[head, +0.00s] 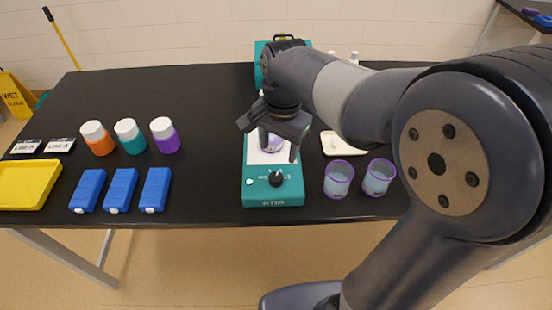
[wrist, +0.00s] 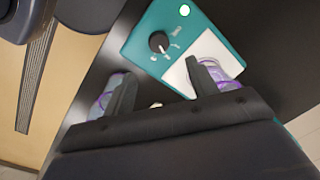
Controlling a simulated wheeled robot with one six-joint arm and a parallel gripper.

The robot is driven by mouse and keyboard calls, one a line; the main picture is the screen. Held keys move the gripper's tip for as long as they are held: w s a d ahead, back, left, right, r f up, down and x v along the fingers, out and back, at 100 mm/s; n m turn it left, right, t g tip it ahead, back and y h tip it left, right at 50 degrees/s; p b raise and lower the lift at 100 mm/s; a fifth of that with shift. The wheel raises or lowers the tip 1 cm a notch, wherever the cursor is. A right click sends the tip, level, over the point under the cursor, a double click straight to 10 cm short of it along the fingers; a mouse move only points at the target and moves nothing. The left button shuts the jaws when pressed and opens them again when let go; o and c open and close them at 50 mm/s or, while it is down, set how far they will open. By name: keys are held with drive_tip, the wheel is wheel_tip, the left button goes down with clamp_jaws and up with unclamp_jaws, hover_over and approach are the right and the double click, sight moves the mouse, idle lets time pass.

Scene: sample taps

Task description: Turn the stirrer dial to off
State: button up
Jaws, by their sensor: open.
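The teal stirrer (head: 256,191) stands near the front edge of the black table in the head view. Its black dial (head: 276,178) is on the front panel. The dial also shows in the wrist view (wrist: 158,42), with small marks around it and a lit white-green spot (wrist: 185,10) nearby. The dial's exact setting is too small to read. My gripper (head: 279,152) is open, pointing down over the white plate of the stirrer, just behind the dial and apart from it. A clear vessel with a purple rim (wrist: 224,65) stands on the plate, partly hidden by my gripper.
Two purple-rimmed beakers (head: 338,178) (head: 378,176) stand right of the stirrer, beside a small tray (head: 343,143). Blue boxes (head: 121,189), capped bottles (head: 130,136) and a yellow tray (head: 28,185) are at the left. The table between the boxes and stirrer is clear.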

sight(276, 177)
drive_tip(key=f, duration=1)
drive_tip(key=shift+a+f, duration=0.2)
drive_tip(key=shift+f, duration=0.05)
drive_tip(key=shift+c, duration=0.4)
drive_tip(key=c, duration=0.9)
